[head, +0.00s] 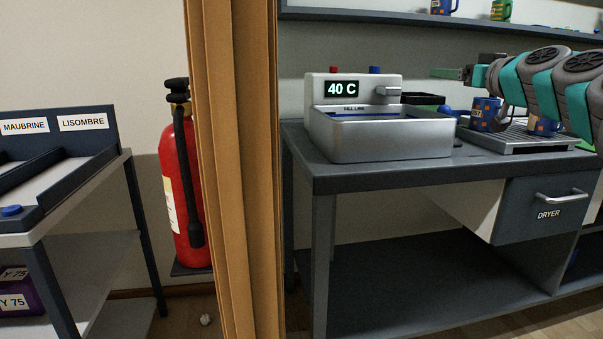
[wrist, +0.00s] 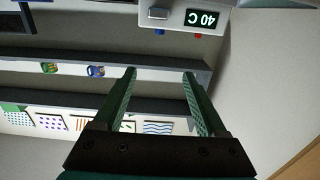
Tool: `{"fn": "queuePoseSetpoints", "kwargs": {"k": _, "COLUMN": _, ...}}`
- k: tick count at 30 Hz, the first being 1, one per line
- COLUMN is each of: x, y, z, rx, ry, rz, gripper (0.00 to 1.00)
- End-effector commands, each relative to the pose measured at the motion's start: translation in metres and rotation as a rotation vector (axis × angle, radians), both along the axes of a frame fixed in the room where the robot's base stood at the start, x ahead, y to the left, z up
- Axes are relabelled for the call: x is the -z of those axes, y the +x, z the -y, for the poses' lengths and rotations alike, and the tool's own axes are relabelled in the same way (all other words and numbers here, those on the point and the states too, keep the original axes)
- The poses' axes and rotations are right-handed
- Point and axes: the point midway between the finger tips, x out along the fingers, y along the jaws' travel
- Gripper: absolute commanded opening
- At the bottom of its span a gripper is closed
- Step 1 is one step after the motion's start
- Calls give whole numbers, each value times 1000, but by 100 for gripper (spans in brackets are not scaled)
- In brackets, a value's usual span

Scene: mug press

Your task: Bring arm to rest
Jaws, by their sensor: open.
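My gripper (head: 447,73) reaches out to the left above the bench at the right of the head view, with my arm behind it. In the wrist view my gripper (wrist: 156,72) has its two green fingers spread, with nothing between them. A blue mug with orange marks (head: 486,114) stands on the grey ribbed tray (head: 520,143) below my arm, apart from the gripper. A second patterned mug (head: 543,126) stands there too, partly hidden by my arm.
A metal water bath (head: 380,140) reading 40 C sits on the bench (head: 400,176). A shelf with mugs (head: 360,18) runs above. A wooden post (head: 235,170), a red extinguisher (head: 187,190) and a labelled rack (head: 75,180) are to the left. The bench's left front corner is clear.

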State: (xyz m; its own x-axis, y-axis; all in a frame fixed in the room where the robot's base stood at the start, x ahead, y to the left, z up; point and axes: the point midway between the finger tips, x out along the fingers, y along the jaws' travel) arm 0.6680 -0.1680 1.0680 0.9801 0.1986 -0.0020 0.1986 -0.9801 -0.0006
Motion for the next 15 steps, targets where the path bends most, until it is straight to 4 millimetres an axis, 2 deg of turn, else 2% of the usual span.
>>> {"fn": "queuePoseSetpoints", "kwargs": {"k": 11, "x": 35, "y": -11, "z": -60, "rx": -98, "ry": -3, "rz": -117, "gripper": 74}}
{"fn": "queuePoseSetpoints", "kwargs": {"k": 15, "x": 59, "y": -21, "z": -92, "rx": -149, "ry": -6, "rz": -194, "gripper": 74}}
